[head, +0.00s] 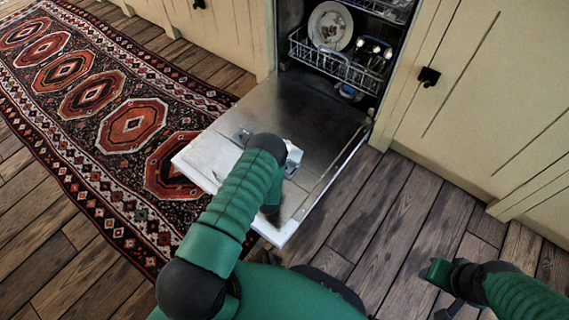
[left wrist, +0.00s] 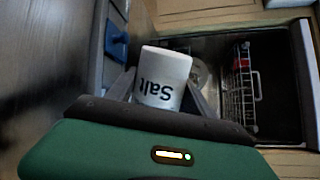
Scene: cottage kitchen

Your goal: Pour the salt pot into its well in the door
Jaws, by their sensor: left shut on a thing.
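The white salt pot (left wrist: 163,78), marked "Salt" in dark letters, sits between the fingers of my left gripper (left wrist: 158,92) in the left wrist view. The gripper is shut on it. The lettering appears upside down there; how far the pot is tipped I cannot tell. In the head view my left arm hides most of the gripper and pot over the open dishwasher door (head: 310,115).
The dishwasher's lower rack (head: 335,70) holds a plate (head: 330,26) and other dishes behind the door. A blue part (left wrist: 117,42) shows beside the pot in the left wrist view. A patterned rug (head: 100,95) lies left; wooden floor is clear right of the door.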

